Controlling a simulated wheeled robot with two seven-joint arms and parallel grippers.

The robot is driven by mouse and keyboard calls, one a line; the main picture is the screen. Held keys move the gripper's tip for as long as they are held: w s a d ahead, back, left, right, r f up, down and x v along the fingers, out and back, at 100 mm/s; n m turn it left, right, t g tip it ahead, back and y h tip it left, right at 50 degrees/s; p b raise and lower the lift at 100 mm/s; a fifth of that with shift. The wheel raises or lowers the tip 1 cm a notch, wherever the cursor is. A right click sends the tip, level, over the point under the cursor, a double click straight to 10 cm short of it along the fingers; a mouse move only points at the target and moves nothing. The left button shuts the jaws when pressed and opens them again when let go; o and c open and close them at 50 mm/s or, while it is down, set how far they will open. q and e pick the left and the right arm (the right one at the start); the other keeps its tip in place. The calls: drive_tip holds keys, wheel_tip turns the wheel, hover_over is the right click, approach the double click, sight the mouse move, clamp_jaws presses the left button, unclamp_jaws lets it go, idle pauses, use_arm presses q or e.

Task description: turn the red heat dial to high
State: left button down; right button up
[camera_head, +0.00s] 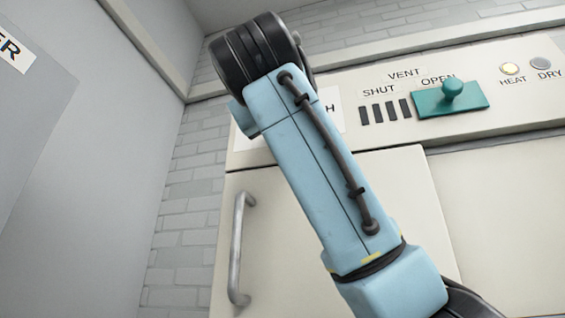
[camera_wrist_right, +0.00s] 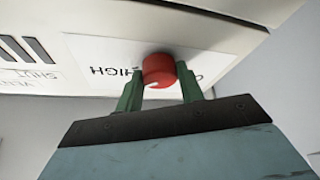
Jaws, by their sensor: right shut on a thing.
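The red heat dial (camera_wrist_right: 158,70) shows in the right wrist view, on the pale panel with the word HIGH beside it. My right gripper (camera_wrist_right: 160,84) has its two green fingers on either side of the dial and is shut on it. Which way the dial points cannot be told. In the head view my blue right arm (camera_head: 320,170) crosses the middle and hides the dial; only the letter H of its label shows. My left gripper is not in view.
On the panel, a teal vent slider (camera_head: 450,98) sits at OPEN, with dark slots (camera_head: 385,111) to its left. The HEAT lamp (camera_head: 510,68) looks pale yellow; the DRY lamp (camera_head: 540,63) is grey. A cabinet door with a metal handle (camera_head: 238,250) is below.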

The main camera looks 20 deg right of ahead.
drive_tip(key=shift+w+f+m+g+h, duration=0.1)
drive_tip(key=shift+m+g+h, duration=0.2)
drive_tip(key=shift+m+h, duration=0.75)
drive_tip(key=shift+m+y, duration=0.25)
drive_tip(key=shift+m, duration=0.3)
drive_tip(key=o, duration=1)
drive_tip(key=shift+a, duration=0.1)
drive_tip(key=shift+b+v, duration=2)
drive_tip(key=shift+v, duration=4.75)
